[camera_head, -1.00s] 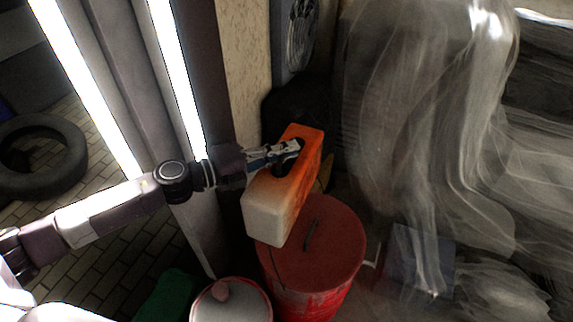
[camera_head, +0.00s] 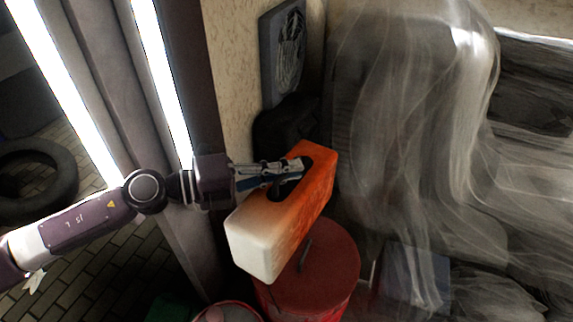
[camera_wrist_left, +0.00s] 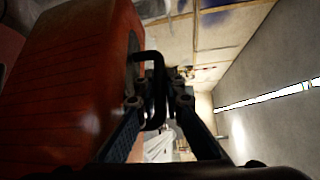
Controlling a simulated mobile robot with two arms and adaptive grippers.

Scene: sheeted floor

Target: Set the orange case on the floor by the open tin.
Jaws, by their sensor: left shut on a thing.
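The orange case (camera_head: 308,212), orange fading to white at its near end, hangs in my left gripper (camera_head: 298,170) in the head view. The gripper is shut on it at the dark handle opening on its top. The case is above a red drum and overlaps its lid in the picture. In the left wrist view the case (camera_wrist_left: 65,85) fills the left side, with the left gripper's fingers (camera_wrist_left: 160,85) at its handle. I cannot make out the open tin for certain. My right gripper is not in view.
The red drum (camera_head: 335,275) has a lid with a handle. A partly cut-off round lid (camera_head: 228,314) and a green object (camera_head: 172,308) are at the bottom edge. Translucent sheeting (camera_head: 410,130) covers the right side. A tyre (camera_head: 60,185) lies on the brick floor at left.

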